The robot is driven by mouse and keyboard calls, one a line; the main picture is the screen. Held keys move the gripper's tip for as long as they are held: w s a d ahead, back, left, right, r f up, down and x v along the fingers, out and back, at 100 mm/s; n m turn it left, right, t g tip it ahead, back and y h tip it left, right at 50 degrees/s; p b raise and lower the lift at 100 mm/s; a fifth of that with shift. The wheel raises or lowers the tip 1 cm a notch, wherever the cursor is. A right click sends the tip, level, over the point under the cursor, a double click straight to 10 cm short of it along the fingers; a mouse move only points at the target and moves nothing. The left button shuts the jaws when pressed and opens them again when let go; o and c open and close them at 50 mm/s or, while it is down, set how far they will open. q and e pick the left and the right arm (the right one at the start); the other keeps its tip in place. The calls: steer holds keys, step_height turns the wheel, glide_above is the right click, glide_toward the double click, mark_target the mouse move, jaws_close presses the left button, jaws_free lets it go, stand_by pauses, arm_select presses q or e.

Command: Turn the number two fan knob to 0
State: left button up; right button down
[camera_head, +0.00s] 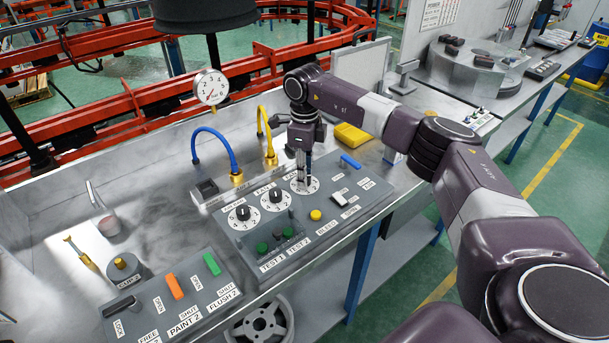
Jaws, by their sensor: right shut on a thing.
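The grey control panel (345,221) has a row of three round white dials with knobs. The left dial (243,216) and the middle dial (276,198) have black knobs in plain view. My right gripper (302,181) points straight down over the right-hand dial (313,187) and is shut on its knob. The gripper fingers hide this knob and its pointer, so its setting cannot be read. The small labels above the dials are partly covered and too small to read surely. My left gripper is not in view.
Beside the dials are a yellow button (315,215), green buttons (262,247), a white switch (340,198) and a blue handle (350,161). Blue (214,137) and yellow (268,139) hoses rise behind the panel. Another panel with an orange handle (175,286) is at lower left.

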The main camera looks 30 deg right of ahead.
steer(key=n, duration=0.6)
steer(key=shift+r+b, duration=0.1)
steer(key=shift+b, duration=0.25)
steer(key=n, duration=0.6)
steer(key=shift+w+d+r+n, duration=0.1)
steer(key=shift+n, duration=0.2)
steer(key=shift+b, duration=0.3)
steer(key=c, duration=2)
jaws_free()
steer(key=o, duration=0.4)
step_height(320, 180, up, 12)
